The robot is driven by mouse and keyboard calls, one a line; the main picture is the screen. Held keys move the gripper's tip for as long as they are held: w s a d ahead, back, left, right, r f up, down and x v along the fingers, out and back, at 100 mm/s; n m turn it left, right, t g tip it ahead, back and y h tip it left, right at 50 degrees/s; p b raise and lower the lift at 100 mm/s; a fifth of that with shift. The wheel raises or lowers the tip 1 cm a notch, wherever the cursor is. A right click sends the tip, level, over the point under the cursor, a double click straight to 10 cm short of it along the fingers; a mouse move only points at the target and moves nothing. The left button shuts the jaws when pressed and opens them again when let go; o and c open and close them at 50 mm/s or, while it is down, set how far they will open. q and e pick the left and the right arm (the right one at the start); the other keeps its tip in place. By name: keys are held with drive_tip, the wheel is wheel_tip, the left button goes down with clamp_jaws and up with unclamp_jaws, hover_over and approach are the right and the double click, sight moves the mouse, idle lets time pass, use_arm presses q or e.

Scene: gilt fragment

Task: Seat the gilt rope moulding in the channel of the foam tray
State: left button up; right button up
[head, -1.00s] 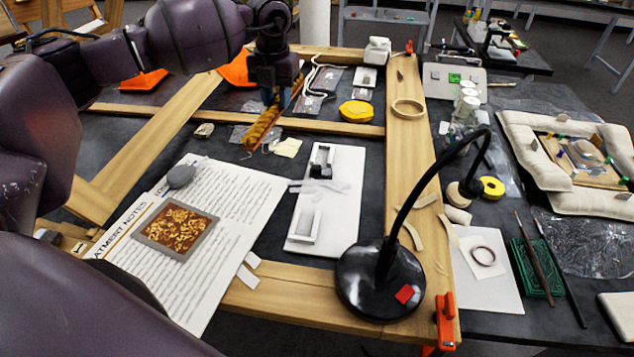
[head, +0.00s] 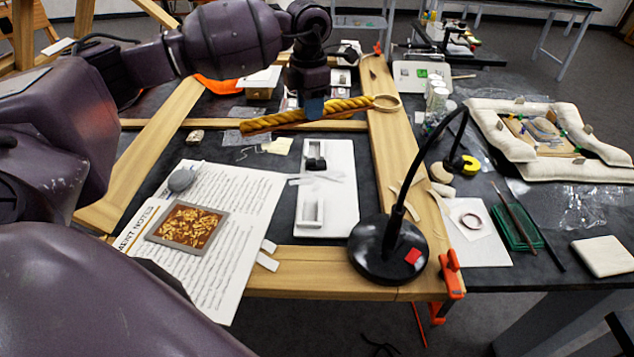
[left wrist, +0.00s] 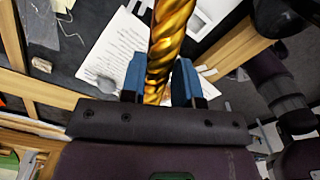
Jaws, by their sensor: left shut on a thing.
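The gilt rope moulding (head: 345,107) is a twisted gold length held in the air above the far part of the wooden frame, lying nearly level across the head view. My left gripper (head: 314,108) is shut on it near its middle. In the left wrist view the moulding (left wrist: 172,38) passes between the blue fingers (left wrist: 158,80), its lower end hidden by the gripper body. A white tray (head: 344,212), seemingly the foam tray, lies on the dark table below and nearer, apart from the moulding. It has long recesses, with a small black block at one. My right gripper is out of view.
A black lamp (head: 382,255) with a curved neck stands right of the tray. Paper notes (head: 235,230) with a framed gilt fragment (head: 188,224) lie to the left. Pale strips (head: 318,178) lie across the tray. Wooden frame bars (head: 395,140) surround the area.

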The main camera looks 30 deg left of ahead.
use_arm(q)
drive_tip(key=shift+w+f, duration=0.15)
drive_tip(key=shift+f, duration=0.1)
wheel_tip(320, 180, down, 6)
hover_over(312, 187)
wheel_tip(312, 187, down, 9)
drive_tip(key=shift+f, duration=0.2)
wheel_tip(312, 187, down, 4)
drive_tip(key=shift+r, duration=0.25)
drive_tip(key=shift+f, duration=0.35)
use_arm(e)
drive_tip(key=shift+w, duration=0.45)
use_arm(q)
drive_tip(key=shift+f, duration=0.1)
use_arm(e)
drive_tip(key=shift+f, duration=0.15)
